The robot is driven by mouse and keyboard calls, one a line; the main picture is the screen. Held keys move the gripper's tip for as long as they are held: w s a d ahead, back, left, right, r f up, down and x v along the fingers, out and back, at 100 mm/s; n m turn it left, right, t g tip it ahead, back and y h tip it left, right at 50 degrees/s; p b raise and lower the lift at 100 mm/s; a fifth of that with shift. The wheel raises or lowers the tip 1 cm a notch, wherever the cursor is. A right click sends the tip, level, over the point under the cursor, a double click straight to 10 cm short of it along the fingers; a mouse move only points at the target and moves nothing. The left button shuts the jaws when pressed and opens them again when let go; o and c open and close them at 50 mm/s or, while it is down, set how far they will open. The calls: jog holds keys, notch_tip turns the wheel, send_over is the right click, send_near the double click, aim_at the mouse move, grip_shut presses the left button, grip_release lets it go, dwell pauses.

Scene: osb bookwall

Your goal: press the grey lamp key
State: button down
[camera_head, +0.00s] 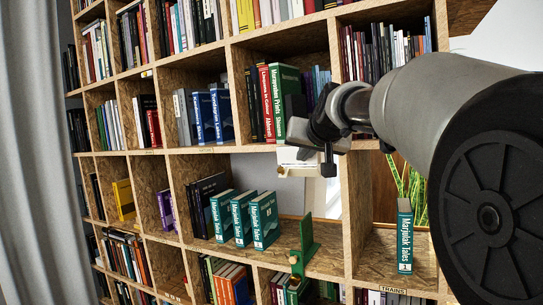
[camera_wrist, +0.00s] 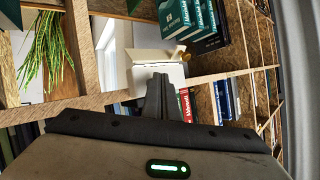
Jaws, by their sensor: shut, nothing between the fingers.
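My gripper (camera_wrist: 158,82) is shut and empty, its dark fingers together in front of a pale box-like fitting (camera_wrist: 150,76) in the wrist view. The fitting has a cream flap or bar along one edge and a small tan knob (camera_wrist: 183,50) near it. I cannot tell whether the fingertips touch it. In the head view the pale fitting (camera_head: 297,170) shows just below my dark wrist, in an opening of the shelf wall. I cannot make out a grey lamp key clearly; my fingers and wrist hide part of the fitting.
The wooden bookwall (camera_head: 205,152) surrounds the fitting, with books in its compartments. Several teal books (camera_head: 264,220) and a green bookend (camera_head: 305,243) stand below it. One teal book (camera_head: 404,238) stands at lower right, beside a green plant (camera_wrist: 48,50). A grey curtain (camera_head: 30,150) hangs left.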

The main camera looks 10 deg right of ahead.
dwell(0.4)
jog(key=shift+s+a, duration=0.25)
jog(key=shift+s, duration=0.1)
jog(key=s+a+b, duration=0.1)
jog(key=s+a, duration=0.2)
jog(key=s, duration=0.2)
jog(key=shift+a, duration=0.25)
jog(key=shift+w, duration=0.1)
dwell(1.0)
